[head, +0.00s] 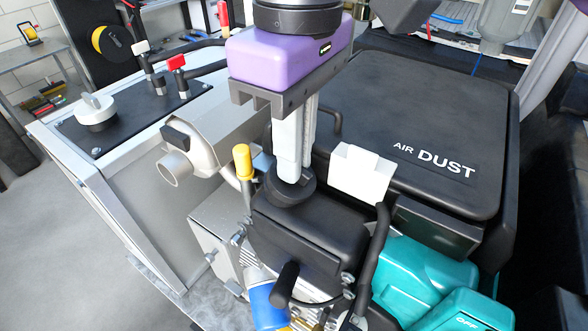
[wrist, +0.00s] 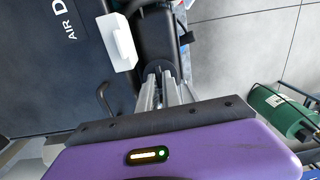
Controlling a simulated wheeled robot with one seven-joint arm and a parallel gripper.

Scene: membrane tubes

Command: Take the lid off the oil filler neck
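The lid (head: 289,190) is a round black cap on top of the black engine cover, and it sits level there. It also shows as a dark disc beyond my fingers in the wrist view (wrist: 157,68). The oil filler neck is hidden under the lid. My gripper (head: 291,178), with a purple body and pale grey fingers, points straight down with its fingertips at the lid's top. In the wrist view the fingers (wrist: 166,82) stand close together over the lid. Whether they clasp its grip or stand open around it cannot be made out.
A yellow-topped dipstick handle (head: 243,160) stands left of the lid. A white box (head: 361,173) is close on the right, beside the large black AIR DUST cover (head: 420,115). A black hose (head: 374,250) and teal tanks (head: 425,275) lie in front right.

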